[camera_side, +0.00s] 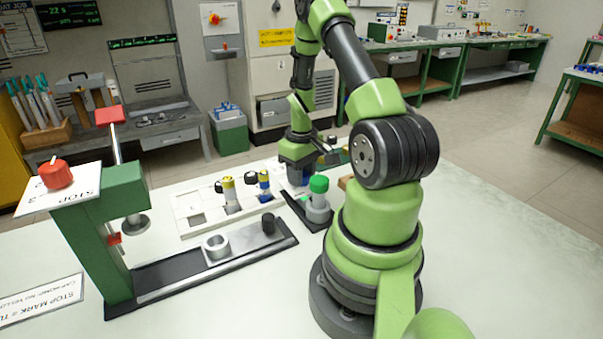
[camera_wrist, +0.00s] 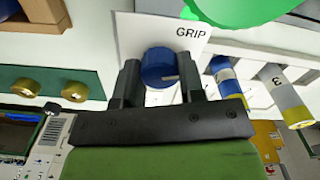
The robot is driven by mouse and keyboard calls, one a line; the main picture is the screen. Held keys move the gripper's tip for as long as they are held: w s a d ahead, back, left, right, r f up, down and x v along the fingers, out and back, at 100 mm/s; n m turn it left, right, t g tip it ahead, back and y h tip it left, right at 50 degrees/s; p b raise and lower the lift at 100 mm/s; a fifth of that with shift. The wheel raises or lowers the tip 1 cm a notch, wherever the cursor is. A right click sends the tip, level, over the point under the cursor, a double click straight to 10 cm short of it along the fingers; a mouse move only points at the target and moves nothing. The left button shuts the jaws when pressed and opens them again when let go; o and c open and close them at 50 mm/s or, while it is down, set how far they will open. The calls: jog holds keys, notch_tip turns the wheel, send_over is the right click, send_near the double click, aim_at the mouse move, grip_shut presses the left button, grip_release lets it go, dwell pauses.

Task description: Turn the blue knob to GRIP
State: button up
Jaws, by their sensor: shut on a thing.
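The blue knob (camera_wrist: 158,64) stands on a white plate (camera_wrist: 140,24) marked GRIP (camera_wrist: 190,32) in the wrist view. The word lies above and to the right of the knob. A thin pale line shows low on the right of the knob; I cannot tell for sure which way it points. My gripper (camera_wrist: 159,70) has one finger on each side of the knob and is shut on it. In the side view my gripper (camera_side: 298,172) is low at the back of the table, and the knob is mostly hidden there.
A green-capped fixture (camera_side: 319,186) stands close to my gripper's right. Two banded rods (camera_side: 264,184) stand in a white rack (camera_side: 188,220) to its left. A green press (camera_side: 108,240) with a red knob (camera_side: 56,173) stands at the left.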

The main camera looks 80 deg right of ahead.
jog(key=o, duration=0.9)
notch_tip(320, 180, up, 10)
dwell(0.5)
